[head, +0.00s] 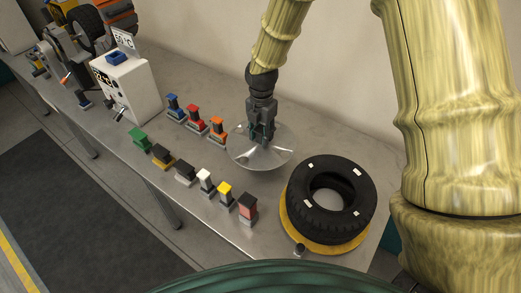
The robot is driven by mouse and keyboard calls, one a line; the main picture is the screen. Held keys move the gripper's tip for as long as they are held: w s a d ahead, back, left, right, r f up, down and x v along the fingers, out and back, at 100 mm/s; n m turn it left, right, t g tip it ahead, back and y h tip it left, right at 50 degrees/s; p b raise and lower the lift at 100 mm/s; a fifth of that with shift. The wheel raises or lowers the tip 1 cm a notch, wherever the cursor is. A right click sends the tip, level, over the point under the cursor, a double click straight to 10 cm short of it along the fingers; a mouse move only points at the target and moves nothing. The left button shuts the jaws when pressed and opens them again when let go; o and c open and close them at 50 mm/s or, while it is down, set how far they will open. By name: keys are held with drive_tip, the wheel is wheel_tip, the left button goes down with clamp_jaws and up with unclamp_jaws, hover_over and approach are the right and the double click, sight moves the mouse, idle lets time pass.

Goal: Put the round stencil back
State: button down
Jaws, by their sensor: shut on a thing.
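My gripper (262,130) is in the head view, pointing down above the middle of the grey table. The disc looks nearly level and is left of the black tyre (330,196). I cannot tell whether the disc touches the tabletop. The tyre lies flat on a yellow round base (293,228) and has several small white marks on its upper face. My fingertips are partly hidden by the gripper body.
A white box device (127,88) stands further left. The wall is behind.

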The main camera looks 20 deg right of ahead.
sight(261, 148)
drive_tip(key=f, duration=0.1)
drive_tip(key=w+f, duration=0.1)
drive_tip(key=shift+f, duration=0.35)
drive_tip(key=shift+s+f+p, duration=0.3)
drive_tip(key=shift+s+f, duration=0.05)
drive_tip(key=shift+s, duration=0.05)
drive_tip(key=shift+w+f+p, duration=0.1)
drive_tip(key=shift+f+p, duration=0.45)
drive_tip(key=shift+f, duration=1.55)
drive_tip(key=shift+f, duration=0.1)
drive_tip(key=c, duration=1)
unclamp_jaws()
drive_tip(key=shift+r, duration=0.2)
drive_tip(key=shift+r+b, duration=1.65)
drive_tip(key=shift+r, duration=4.3)
